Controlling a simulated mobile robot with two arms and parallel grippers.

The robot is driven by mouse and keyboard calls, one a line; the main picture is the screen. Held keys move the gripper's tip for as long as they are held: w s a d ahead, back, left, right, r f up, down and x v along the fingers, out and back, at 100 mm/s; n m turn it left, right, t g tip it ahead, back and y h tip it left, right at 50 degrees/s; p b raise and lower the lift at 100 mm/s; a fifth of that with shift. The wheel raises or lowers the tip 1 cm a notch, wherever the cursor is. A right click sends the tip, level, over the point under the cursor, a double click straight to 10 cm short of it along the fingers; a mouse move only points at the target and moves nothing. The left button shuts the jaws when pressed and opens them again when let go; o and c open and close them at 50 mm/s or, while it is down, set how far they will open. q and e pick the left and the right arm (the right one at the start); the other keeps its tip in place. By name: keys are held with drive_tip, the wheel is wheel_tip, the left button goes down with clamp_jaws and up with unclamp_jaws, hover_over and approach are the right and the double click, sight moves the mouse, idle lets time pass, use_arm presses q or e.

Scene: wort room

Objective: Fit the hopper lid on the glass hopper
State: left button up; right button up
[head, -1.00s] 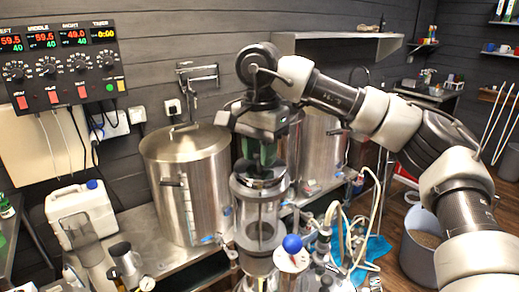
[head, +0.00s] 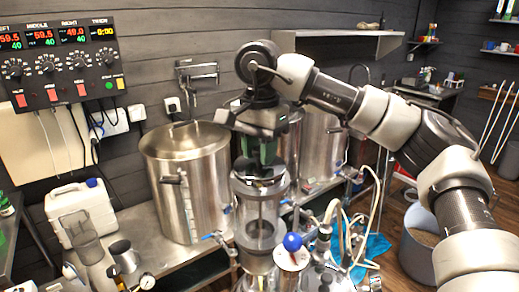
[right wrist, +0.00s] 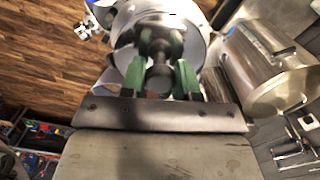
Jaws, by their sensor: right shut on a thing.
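The glass hopper (head: 262,214), a clear cylinder with metal fittings, stands upright at the middle of the head view. My right gripper (head: 262,160) points down directly over it, its green fingers at the hopper's top. In the right wrist view the green fingers (right wrist: 161,80) are shut on the dark knob of the hopper lid (right wrist: 160,74). My left gripper is not in view.
A large steel kettle (head: 188,185) stands close to the left of the hopper, with more kettles behind. A blue-knobbed fitting (head: 292,243) and hoses (head: 372,205) are close on the right. A white jug (head: 80,213) stands at the left. A grey bin (head: 418,250) is on the floor.

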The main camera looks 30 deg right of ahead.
drive_tip(key=shift+f+b, duration=0.35)
drive_tip(key=shift+f, duration=0.15)
idle(0.4)
drive_tip(key=o, duration=0.7)
drive_tip(key=shift+o, duration=0.2)
wheel_tip(320, 180, up, 6)
drive_tip(key=p, duration=0.4)
drive_tip(key=shift+p, duration=0.3)
drive_tip(key=shift+r+p, duration=0.8)
drive_tip(key=shift+r, duration=1.65)
drive_tip(key=shift+s, duration=0.1)
